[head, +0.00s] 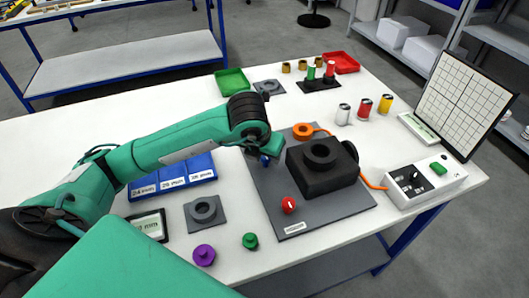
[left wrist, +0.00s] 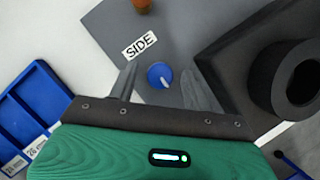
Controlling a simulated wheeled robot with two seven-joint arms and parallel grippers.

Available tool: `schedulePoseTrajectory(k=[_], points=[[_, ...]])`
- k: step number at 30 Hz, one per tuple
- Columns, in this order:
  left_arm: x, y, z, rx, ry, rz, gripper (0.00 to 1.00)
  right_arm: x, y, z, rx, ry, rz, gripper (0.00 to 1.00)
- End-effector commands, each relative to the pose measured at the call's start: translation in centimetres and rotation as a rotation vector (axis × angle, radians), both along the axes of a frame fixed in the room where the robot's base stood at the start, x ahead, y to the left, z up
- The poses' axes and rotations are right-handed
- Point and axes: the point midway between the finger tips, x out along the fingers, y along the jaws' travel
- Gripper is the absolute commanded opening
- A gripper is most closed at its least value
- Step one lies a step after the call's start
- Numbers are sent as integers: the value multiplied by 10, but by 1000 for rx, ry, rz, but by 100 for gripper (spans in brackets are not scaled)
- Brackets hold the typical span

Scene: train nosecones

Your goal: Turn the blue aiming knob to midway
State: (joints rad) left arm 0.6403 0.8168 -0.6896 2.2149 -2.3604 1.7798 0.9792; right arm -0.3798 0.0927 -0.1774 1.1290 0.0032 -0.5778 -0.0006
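The blue knob (left wrist: 159,75) is a small round knob with a white pointer mark, on a grey plate beside a "SIDE" label (left wrist: 139,46). In the left wrist view its mark slants toward the lower right. My left gripper (left wrist: 163,88) is open, with one finger on each side of the knob; I cannot tell whether they touch it. In the head view the knob (head: 264,160) is mostly hidden below my left gripper (head: 268,152). A red knob (head: 289,205) with a white mark sits at the plate's front. My right gripper is not in view.
A black block with a ring (head: 320,170) stands close right of the gripper on the grey plate (head: 273,203). Blue labelled bins (head: 172,180) are to the left. A white switch box (head: 425,180) stands at the right.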

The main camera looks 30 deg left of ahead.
Motion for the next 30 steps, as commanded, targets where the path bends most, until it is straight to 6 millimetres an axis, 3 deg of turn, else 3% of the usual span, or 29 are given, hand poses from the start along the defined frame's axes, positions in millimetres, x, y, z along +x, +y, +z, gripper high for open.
schedulePoseTrajectory(k=[8, 11, 21, 30], points=[[-2, -1, 6, 0, -1, -1, 50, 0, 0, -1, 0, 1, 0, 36], [-7, -1, 20, -1, -4, -3, 50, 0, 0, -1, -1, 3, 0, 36], [-37, -2, 94, 0, -5, -2, 50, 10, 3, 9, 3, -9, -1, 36], [-51, -3, 124, 1, -2, -1, 50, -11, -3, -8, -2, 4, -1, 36]])
